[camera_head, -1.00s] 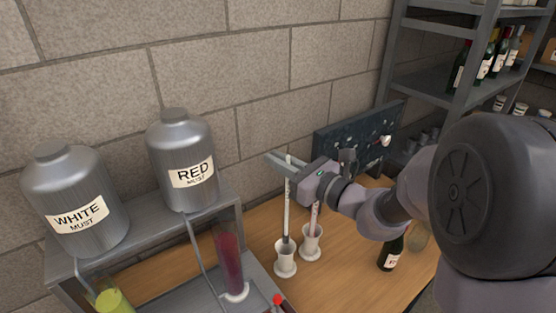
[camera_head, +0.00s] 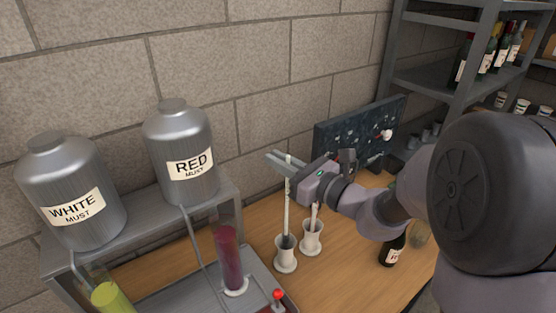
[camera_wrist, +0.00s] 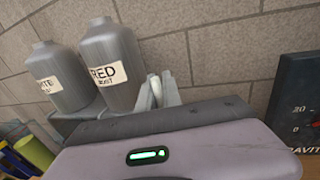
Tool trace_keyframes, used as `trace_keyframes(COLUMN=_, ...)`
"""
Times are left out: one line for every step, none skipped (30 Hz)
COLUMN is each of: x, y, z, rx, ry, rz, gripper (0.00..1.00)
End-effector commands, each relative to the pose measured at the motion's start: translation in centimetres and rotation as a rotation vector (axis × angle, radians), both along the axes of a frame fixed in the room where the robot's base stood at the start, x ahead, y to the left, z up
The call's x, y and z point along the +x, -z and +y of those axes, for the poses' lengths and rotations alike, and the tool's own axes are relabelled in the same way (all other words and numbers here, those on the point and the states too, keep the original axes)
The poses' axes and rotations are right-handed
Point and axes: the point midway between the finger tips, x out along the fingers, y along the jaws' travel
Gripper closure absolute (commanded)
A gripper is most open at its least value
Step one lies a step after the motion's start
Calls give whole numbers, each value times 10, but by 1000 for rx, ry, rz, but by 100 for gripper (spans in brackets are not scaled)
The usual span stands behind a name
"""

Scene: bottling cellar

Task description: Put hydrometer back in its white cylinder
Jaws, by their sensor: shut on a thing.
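My gripper (camera_head: 284,163) is shut on the upper end of the hydrometer (camera_head: 287,208), a slim pale upright rod. The tip of the hydrometer (camera_wrist: 154,86) shows between my fingers in the wrist view. Its dark lower part is at the mouth of the left white cylinder (camera_head: 286,260), which stands upright on a flared foot on the wooden bench. The lowest end is hidden, and I cannot tell how deep it sits inside. A second white cylinder (camera_head: 312,243) stands close on the right with another pale rod (camera_head: 314,215) in it.
Left is a metal stand with WHITE (camera_head: 72,190) and RED (camera_head: 179,150) must jugs. A tall glass of red liquid (camera_head: 229,262) stands below them. A dark board (camera_head: 345,135) is behind my gripper; a dark bottle (camera_head: 392,250) stands on the right of the bench (camera_head: 345,268).

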Motion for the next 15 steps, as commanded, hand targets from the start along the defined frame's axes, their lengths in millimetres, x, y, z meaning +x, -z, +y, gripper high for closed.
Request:
trace_keyframes(x=0, y=0, z=0, rx=0, ry=0, rz=0, gripper=100)
trace_keyframes(x=0, y=0, z=0, rx=0, ry=0, rz=0, gripper=100)
trace_keyframes(x=0, y=0, z=0, rx=0, ry=0, rz=0, gripper=100)
trace_keyframes(x=0, y=0, z=0, rx=0, ry=0, rz=0, gripper=100)
trace_keyframes(x=0, y=0, z=0, rx=0, ry=0, rz=0, gripper=100)
trace_keyframes(x=0, y=0, z=0, rx=0, ry=0, rz=0, gripper=100)
trace_keyframes(x=0, y=0, z=0, rx=0, ry=0, rz=0, gripper=100)
trace_keyframes(x=0, y=1, z=0, rx=0, ry=0, rz=0, gripper=100)
trace_keyframes(x=0, y=2, z=0, rx=0, ry=0, rz=0, gripper=100)
trace_keyframes(x=0, y=3, z=0, rx=0, ry=0, rz=0, gripper=100)
trace_keyframes(x=0, y=4, z=0, rx=0, ry=0, rz=0, gripper=100)
trace_keyframes(x=0, y=7, z=0, rx=0, ry=0, rz=0, gripper=100)
trace_keyframes(x=0, y=9, z=0, rx=0, ry=0, rz=0, gripper=100)
trace_keyframes(x=0, y=10, z=0, rx=0, ry=0, rz=0, gripper=100)
trace_keyframes(x=0, y=13, z=0, rx=0, ry=0, rz=0, gripper=100)
